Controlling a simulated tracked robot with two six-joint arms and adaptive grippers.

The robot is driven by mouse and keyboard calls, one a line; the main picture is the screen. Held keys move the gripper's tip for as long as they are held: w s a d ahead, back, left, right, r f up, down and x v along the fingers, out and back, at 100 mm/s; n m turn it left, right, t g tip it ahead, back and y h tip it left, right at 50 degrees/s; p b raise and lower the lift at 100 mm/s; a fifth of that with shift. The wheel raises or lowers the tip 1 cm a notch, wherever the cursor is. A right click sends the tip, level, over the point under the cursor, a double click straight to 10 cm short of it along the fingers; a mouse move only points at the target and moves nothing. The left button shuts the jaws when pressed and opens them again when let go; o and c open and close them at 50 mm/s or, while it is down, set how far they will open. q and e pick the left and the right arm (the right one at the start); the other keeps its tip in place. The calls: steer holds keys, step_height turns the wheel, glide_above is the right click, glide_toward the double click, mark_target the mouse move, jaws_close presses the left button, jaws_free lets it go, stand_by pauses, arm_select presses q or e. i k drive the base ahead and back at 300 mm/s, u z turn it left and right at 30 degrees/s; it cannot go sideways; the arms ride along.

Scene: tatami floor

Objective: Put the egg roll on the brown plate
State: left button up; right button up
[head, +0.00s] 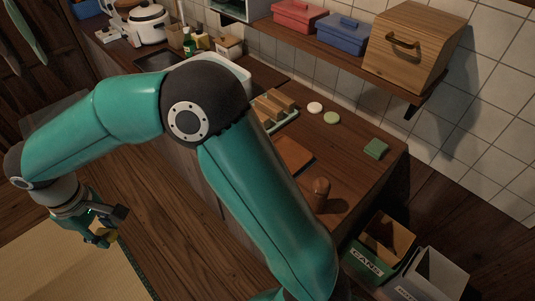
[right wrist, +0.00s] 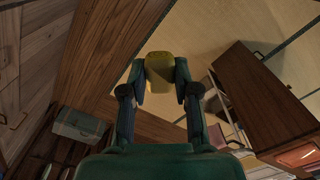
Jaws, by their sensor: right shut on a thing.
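My right gripper (head: 103,234) is at the far left of the head view, out over the floor and well away from the counter. It is shut on a yellow block, the egg roll (right wrist: 159,70), held between both fingers in the right wrist view. A bit of the yellow also shows at the fingertips in the head view (head: 110,237). A flat orange-brown piece (head: 293,153) lies on the counter, partly behind my arm; I cannot tell whether it is the brown plate. My left gripper is not in view.
The counter (head: 345,160) holds a green rack with brown pieces (head: 276,108), small round discs (head: 315,107), a green block (head: 376,149) and a brown upright object (head: 320,193). A shelf above carries a wooden box (head: 412,50). Bins (head: 380,250) stand at the lower right.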

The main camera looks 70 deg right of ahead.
mark_target(283, 156)
steer(key=z, duration=0.05)
steer(key=k, duration=0.4)
steer(key=z, duration=0.65)
steer(key=i, duration=0.6)
steer(key=z, duration=0.2)
